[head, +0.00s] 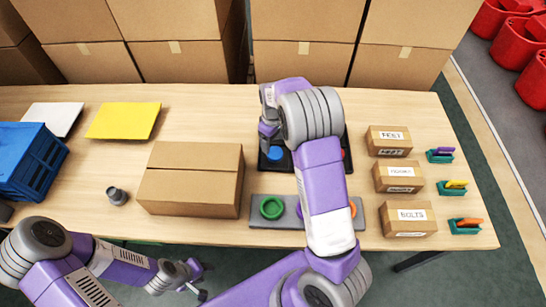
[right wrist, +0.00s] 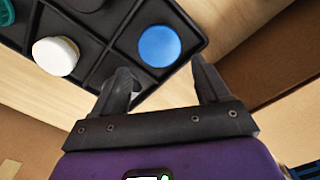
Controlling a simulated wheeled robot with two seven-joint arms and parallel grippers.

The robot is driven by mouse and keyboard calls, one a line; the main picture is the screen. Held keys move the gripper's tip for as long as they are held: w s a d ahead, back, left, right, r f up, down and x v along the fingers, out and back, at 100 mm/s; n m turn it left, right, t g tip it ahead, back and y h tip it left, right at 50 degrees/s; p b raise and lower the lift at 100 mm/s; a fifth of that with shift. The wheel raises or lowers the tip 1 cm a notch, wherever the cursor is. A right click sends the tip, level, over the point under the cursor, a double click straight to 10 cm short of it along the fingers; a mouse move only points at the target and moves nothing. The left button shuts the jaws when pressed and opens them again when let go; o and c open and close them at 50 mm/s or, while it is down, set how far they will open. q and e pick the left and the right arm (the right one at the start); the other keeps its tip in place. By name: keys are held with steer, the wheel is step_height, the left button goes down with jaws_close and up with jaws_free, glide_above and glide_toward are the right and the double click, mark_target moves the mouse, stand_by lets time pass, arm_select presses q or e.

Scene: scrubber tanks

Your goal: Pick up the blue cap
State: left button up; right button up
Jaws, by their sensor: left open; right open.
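The blue cap (right wrist: 159,46) sits in a corner compartment of the black divided tray (right wrist: 105,72). In the head view the cap (head: 275,153) shows at the left part of the black tray (head: 264,164), partly covered by my right arm. My right gripper (right wrist: 162,78) is open and empty. In the right wrist view its fingertips point toward the cap, which lies just beyond the gap between them. In the head view my right gripper (head: 268,138) is over the tray's left side. My left gripper (head: 196,279) is open and empty at the table's front edge, far from the cap.
A white cap (right wrist: 56,55) sits in a neighbouring compartment. A grey tray (head: 290,223) with a green cap (head: 271,207) lies in front. A closed cardboard box (head: 190,195) stands left. Labelled boxes (head: 398,178) stand right. Large cartons (head: 180,60) line the back.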

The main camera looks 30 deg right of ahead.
mark_target(274, 152)
steer(key=f+b, duration=0.1)
steer(key=f, duration=0.1)
steer(key=f+b, duration=0.1)
steer(key=f, duration=0.2)
steer(key=f+b, duration=0.1)
steer(key=f, duration=0.1)
steer(key=shift+s+d+f, duration=0.1)
steer(key=shift+s+f, duration=0.2)
steer(key=shift+r, duration=0.1)
steer(key=c, duration=0.7)
